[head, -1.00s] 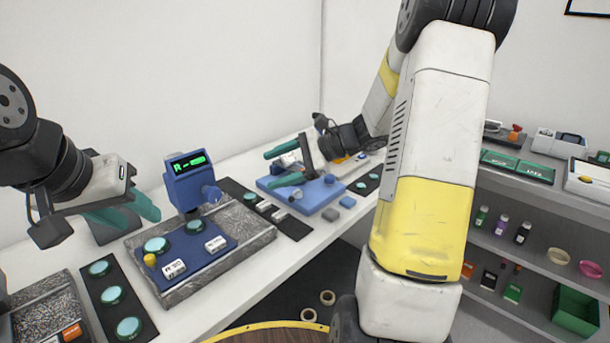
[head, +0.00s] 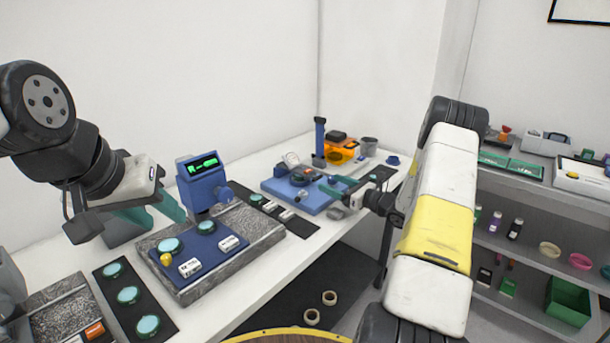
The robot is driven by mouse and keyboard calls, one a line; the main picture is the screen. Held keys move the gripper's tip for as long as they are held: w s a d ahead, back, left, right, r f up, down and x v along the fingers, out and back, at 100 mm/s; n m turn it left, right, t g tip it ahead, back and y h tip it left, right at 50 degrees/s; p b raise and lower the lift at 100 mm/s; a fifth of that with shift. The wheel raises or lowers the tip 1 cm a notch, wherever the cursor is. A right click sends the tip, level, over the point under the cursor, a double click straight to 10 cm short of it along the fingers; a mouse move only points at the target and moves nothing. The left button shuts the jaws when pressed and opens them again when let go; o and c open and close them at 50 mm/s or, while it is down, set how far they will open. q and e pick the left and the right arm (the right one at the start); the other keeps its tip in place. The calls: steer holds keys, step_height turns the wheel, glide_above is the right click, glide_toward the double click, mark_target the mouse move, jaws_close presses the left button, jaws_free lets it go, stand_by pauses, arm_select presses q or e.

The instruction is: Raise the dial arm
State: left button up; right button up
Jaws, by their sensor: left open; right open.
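A blue base (head: 325,199) stands on the bench at the middle, with a dark blue upright post (head: 319,138) at its back. A dark round dial-like part (head: 301,178) sits low on the base, with a pale cylinder (head: 291,160) behind it. I cannot tell for certain which part is the dial arm. My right gripper (head: 338,186) is open at the right side of the base, its teal fingers close to the dial-like part; contact cannot be told. My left gripper (head: 152,214) is open and empty above the bench, left of the blue display unit (head: 203,182).
A granite block (head: 265,232) carries a blue plate with teal discs and white blocks. Black strips with teal discs lie at its left and right. An orange device (head: 341,151) and a grey cup (head: 369,146) stand behind the base. Shelves (head: 535,235) are at right.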

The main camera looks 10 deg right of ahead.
mark_target(319, 178)
steer(key=x, duration=0.8)
steer(key=shift+c, duration=0.2)
jaws_close()
